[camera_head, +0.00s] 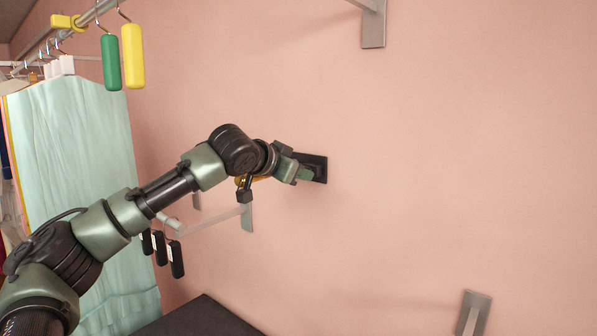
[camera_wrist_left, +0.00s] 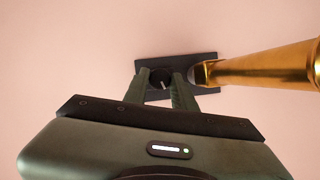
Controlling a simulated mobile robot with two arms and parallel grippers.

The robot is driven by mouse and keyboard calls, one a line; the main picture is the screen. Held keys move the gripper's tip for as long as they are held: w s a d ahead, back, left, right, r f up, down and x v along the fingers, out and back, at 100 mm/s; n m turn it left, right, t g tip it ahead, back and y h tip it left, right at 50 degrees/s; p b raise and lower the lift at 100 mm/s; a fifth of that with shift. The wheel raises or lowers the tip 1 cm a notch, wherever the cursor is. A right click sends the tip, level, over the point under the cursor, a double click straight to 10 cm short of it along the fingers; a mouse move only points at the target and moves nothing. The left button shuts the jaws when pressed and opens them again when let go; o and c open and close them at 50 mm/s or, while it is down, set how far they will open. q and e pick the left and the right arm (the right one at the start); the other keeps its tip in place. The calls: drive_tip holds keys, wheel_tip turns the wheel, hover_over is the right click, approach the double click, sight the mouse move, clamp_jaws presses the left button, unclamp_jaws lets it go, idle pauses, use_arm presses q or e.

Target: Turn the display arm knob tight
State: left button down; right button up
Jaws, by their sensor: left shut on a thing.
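A black plate (camera_head: 319,163) is mounted on the pink wall and also shows in the left wrist view (camera_wrist_left: 176,60). On it is a round dark knob (camera_wrist_left: 160,83) with a short white mark pointing roughly upright. My left gripper (camera_head: 303,174) reaches the plate, and its two green fingers sit on either side of the knob, shut on it. A brass display arm (camera_wrist_left: 265,68) comes from the right in the wrist view, its dark end by the plate just beside the right finger. In the head view my wrist hides the knob and most of the brass arm. My right gripper is not in view.
Left of my arm, a pale green gown (camera_head: 75,150) hangs on a rail, with a green tag (camera_head: 110,62) and a yellow tag (camera_head: 133,56). Several black tags (camera_head: 176,259) hang from a lower bracket. Metal brackets (camera_head: 373,30) stick out above and below right. The wall between is clear.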

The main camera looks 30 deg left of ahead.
use_arm(q)
drive_tip(key=shift+d+f+m+t+y+b, duration=0.15)
drive_tip(key=shift+m+t+y, duration=0.35)
drive_tip(key=shift+m+y, duration=1.05)
drive_tip(key=shift+d+f+m+t+y+b, duration=0.15)
drive_tip(key=shift+m+t+y, duration=0.45)
drive_tip(key=shift+m, duration=1.75)
drive_tip(key=shift+r, duration=0.15)
drive_tip(key=c, duration=1.2)
unclamp_jaws()
drive_tip(key=shift+o, duration=0.2)
drive_tip(key=f+b+v, duration=0.1)
drive_tip(key=b+v, duration=0.2)
drive_tip(key=v, duration=0.4)
drive_tip(key=shift+s+r+b, duration=0.3)
drive_tip(key=shift+r+b, duration=0.05)
drive_tip(key=shift+r, duration=0.1)
